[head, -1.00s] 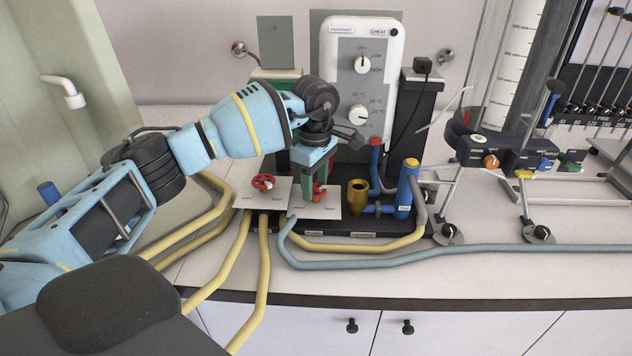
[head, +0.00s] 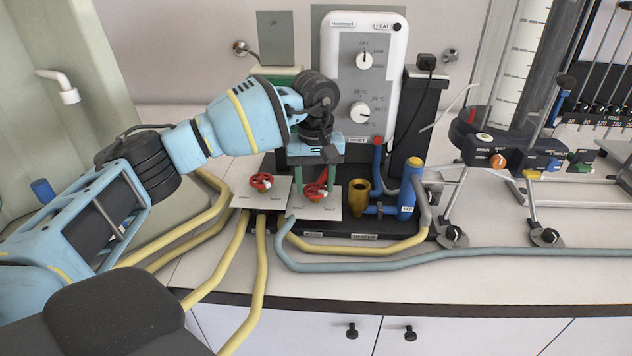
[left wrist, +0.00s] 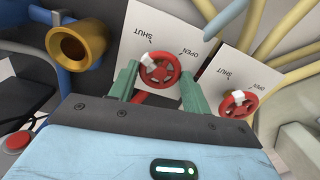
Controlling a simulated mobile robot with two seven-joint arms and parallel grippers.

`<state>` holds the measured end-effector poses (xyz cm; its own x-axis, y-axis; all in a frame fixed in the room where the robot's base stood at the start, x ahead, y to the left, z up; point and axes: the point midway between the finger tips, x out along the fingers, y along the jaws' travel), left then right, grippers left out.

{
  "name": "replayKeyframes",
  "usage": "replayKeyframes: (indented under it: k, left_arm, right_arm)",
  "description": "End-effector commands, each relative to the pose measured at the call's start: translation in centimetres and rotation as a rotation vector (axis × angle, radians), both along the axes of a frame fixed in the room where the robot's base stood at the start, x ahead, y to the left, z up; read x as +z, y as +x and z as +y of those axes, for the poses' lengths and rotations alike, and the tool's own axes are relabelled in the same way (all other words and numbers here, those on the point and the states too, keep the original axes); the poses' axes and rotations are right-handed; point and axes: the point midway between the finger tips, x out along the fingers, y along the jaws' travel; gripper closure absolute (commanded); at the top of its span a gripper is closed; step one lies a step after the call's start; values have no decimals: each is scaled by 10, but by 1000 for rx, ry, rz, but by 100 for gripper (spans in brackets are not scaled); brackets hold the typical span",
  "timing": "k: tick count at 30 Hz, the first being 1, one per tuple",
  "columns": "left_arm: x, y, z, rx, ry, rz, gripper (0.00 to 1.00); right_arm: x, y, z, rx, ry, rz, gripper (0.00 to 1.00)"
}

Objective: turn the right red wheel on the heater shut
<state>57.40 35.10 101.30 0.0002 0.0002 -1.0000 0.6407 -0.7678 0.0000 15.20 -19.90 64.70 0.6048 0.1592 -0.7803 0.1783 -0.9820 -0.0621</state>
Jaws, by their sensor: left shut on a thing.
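The right red wheel (head: 315,192) sits on a white plate (head: 328,210) at the front of the heater (head: 361,85). My left gripper (head: 315,186) reaches down over it with one green finger on either side. In the left wrist view, the right wheel (left wrist: 159,71) lies between the two green fingertips (left wrist: 159,86), shut on it. The wheel's white mark is at its upper left, on the side of the plate's SHUT label (left wrist: 141,29). The left red wheel (head: 261,182) stands free on its own plate; it also shows in the left wrist view (left wrist: 238,104). My right gripper is not seen.
A brass cup (head: 359,190) and a blue pipe (head: 407,190) stand close to the right of the wheel. Yellow hoses (head: 262,270) and a grey hose (head: 480,250) run over the bench. The bench front (head: 430,285) is clear.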

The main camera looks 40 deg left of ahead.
Motion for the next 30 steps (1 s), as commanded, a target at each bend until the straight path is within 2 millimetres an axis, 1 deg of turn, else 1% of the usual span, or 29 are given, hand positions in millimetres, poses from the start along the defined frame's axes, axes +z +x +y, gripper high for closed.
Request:
replayKeyframes:
  k: [6,12,19,30]
  left_arm:
    - [-1,0,0,-168,-1,0,75]
    - [0,0,0,-277,-2,0,75]
    - [0,0,0,-343,-1,-1,75]
    - [0,0,0,-361,-1,-1,75]
  right_arm:
    - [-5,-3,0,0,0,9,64]
    - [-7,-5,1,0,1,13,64]
    - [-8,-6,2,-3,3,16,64]
    - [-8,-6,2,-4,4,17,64]
